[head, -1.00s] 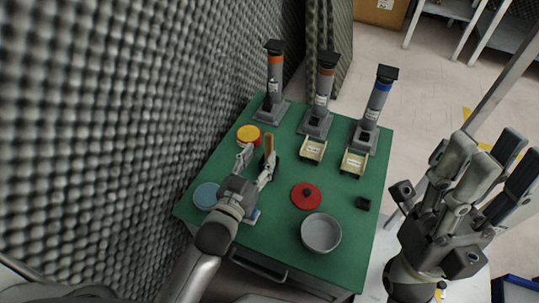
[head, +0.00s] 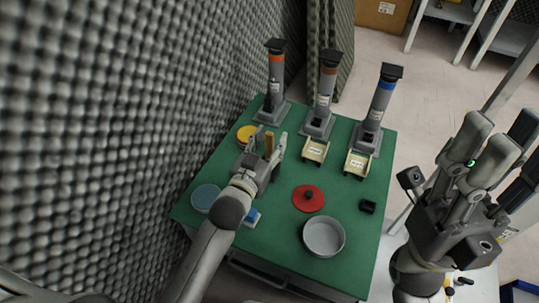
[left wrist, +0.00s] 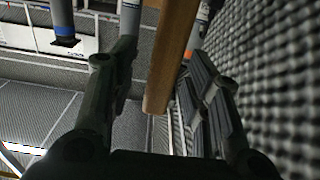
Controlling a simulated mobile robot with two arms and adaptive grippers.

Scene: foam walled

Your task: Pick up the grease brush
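The grease brush shows as an upright wooden handle (head: 269,142) on the green table, at the left back; its lower end is hidden in the head view. In the left wrist view the handle (left wrist: 174,55) comes down from the top edge between the fingers. My left gripper (head: 265,141) is open, with one finger on each side of the handle and visible gaps in the wrist view. My right gripper (head: 496,145) is open and empty, raised off the table's right side.
Three grey dispensers (head: 374,110) stand along the back, with cream trays (head: 358,163) before two. A yellow-topped jar (head: 246,134) and blue disc (head: 205,197) lie left. A red lid (head: 308,198), grey bowl (head: 323,236) and black block (head: 367,206) sit right. A foam wall (head: 130,130) borders the left.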

